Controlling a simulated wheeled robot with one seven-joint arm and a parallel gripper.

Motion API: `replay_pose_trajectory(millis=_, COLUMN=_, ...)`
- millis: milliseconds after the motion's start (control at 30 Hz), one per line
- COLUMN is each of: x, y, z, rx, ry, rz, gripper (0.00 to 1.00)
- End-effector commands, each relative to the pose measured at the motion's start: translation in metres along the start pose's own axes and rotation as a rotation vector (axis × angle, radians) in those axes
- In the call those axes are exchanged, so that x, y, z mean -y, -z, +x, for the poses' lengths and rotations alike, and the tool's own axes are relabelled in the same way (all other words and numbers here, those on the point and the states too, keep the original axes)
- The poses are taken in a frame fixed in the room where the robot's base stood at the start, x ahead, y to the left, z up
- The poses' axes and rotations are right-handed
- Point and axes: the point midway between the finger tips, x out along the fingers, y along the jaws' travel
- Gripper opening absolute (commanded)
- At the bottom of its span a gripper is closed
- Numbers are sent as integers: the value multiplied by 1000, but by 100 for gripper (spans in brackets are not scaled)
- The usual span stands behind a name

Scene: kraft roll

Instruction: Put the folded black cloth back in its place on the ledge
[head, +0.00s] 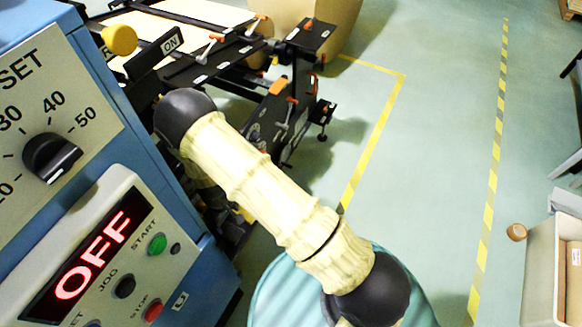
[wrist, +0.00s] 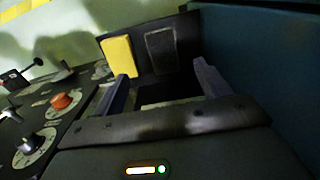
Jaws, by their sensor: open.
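In the wrist view my gripper (wrist: 162,76) is open, with its two fingers spread apart and nothing visibly held between them. Beyond the fingertips is a black ledge-like surface (wrist: 185,42). A dark rectangle with a paler outline (wrist: 160,52) shows on it; I cannot tell whether this is the folded black cloth or part of the ledge. A yellow block (wrist: 117,56) sits at its left. The area low between the fingers is very dark. In the head view the gripper is hidden behind my arm and the machine, and I cannot make out the cloth.
A blue machine cabinet (head: 190,245) with an OFF display (head: 92,255) fills the left. A black frame (head: 315,38) with orange-handled levers stands beyond it. The wrist view shows an orange knob (wrist: 62,101) at left and a dark blue wall (wrist: 265,50) at right. Floor at right is mostly clear.

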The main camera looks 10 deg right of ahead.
Motion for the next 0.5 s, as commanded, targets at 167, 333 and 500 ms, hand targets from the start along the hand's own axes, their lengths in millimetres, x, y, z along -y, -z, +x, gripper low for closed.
replay_pose_trajectory(millis=167, x=-20, y=-1, z=-37, rx=-27, ry=7, rz=70, gripper=75)
replay_pose_trajectory(millis=333, x=-56, y=-16, z=-102, rx=-69, ry=15, rz=201, gripper=75)
replay_pose_trajectory(millis=500, x=-87, y=-46, z=-165, rx=-107, ry=15, rz=337, gripper=75)
